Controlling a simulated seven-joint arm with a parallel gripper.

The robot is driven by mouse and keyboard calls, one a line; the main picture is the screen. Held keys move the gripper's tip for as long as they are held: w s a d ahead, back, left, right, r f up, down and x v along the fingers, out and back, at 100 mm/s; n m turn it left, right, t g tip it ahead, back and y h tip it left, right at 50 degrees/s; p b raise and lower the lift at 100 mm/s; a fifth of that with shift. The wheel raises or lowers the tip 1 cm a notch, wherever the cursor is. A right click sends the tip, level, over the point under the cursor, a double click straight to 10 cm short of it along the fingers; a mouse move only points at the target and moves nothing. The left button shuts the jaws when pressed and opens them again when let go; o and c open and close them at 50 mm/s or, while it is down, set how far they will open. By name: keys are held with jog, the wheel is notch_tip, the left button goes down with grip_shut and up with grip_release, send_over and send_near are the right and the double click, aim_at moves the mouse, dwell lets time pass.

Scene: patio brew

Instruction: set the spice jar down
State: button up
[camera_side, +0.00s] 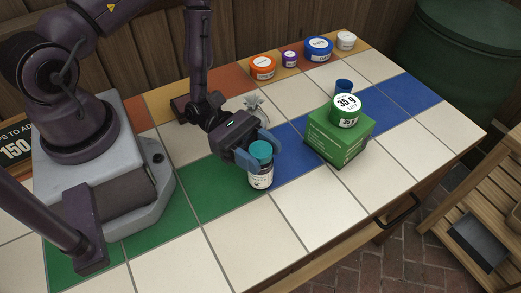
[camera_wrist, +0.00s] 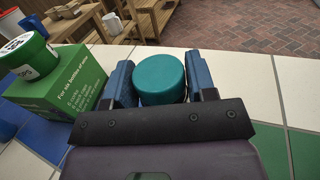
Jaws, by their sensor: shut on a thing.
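The spice jar (camera_side: 261,175) has a teal lid and a clear body with a white label. It stands upright between the blue fingers of my gripper (camera_side: 254,150), in the middle of the tiled table. My gripper is shut on it. In the wrist view, the jar's teal lid (camera_wrist: 159,80) shows between the two fingers of my gripper (camera_wrist: 160,82). The jar's base looks at or very near the tiles; I cannot tell if it touches them. The lower jar is hidden in the wrist view.
A green box (camera_side: 338,138) with a green tub (camera_side: 346,110) on top stands right of the jar. A small blue cup (camera_side: 343,86) is behind it. Several lidded tubs, including an orange one (camera_side: 262,67), line the back edge. White tiles (camera_side: 310,211) in front are clear.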

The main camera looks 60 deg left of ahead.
jog(key=shift+f, duration=0.1)
jog(key=o, duration=1)
jog(key=shift+c, duration=0.2)
jog(key=v, duration=1.2)
jog(key=s+r+m+y, duration=0.1)
jog(key=r+m+y, duration=0.7)
jog(key=r+m, duration=0.3)
jog(key=s+a+r+m+y, duration=0.1)
jog(key=s+r+m+y, duration=0.1)
jog(key=r+m+y, duration=0.7)
notch_tip(320, 180, up, 8)
jog(key=shift+s+a+f+m, duration=0.1)
jog(key=shift+s+a+m, duration=0.2)
jog(key=shift+m, duration=0.6)
